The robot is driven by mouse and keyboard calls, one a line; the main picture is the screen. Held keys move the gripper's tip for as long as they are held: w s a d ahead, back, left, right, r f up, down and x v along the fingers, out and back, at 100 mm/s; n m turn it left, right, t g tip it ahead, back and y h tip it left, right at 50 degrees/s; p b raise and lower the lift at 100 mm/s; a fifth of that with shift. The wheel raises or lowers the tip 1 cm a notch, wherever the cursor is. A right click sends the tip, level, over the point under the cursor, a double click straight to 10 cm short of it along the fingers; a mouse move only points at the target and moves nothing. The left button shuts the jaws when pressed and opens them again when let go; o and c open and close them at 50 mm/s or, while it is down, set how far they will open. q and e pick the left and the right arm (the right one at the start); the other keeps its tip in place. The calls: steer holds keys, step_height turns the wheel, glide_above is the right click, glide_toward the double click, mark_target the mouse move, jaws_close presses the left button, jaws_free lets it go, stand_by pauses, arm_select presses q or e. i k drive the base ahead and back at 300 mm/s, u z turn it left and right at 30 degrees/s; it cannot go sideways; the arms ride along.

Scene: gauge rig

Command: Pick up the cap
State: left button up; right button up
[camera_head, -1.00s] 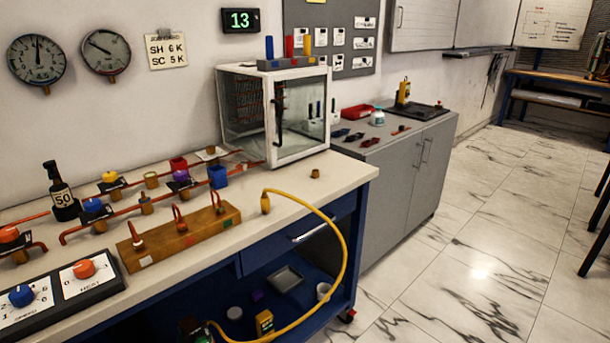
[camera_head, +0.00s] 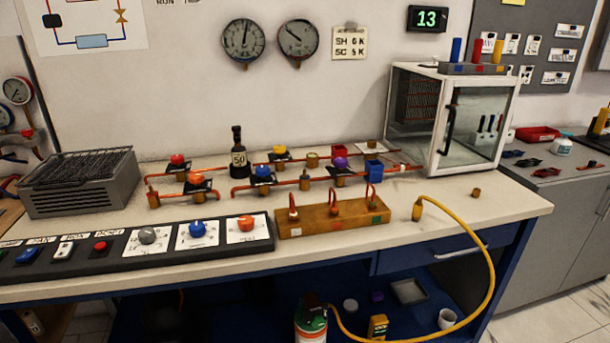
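A small brown, brass-like piece that looks like the cap (camera_head: 476,192) stands alone on the right part of the pale bench top (camera_head: 515,205). It is right of the yellow hose's end fitting (camera_head: 417,210) and in front of the glass-doored cabinet (camera_head: 470,125). Nothing touches it. Neither of my grippers shows in the head view.
A wooden block with three copper hooks (camera_head: 333,217) sits left of the hose. Bare bench surrounds the brown piece.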

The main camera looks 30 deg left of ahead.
mark_target(475, 193)
steer(key=z, duration=0.35)
steer(key=k, duration=0.5)
steer(key=z, duration=0.75)
steer(key=k, duration=0.6)
steer(key=z, duration=0.5)
steer(key=i, duration=2.25)
steer(key=u, duration=1.9)
steer(key=i, duration=1)
steer(key=u, duration=1.1)
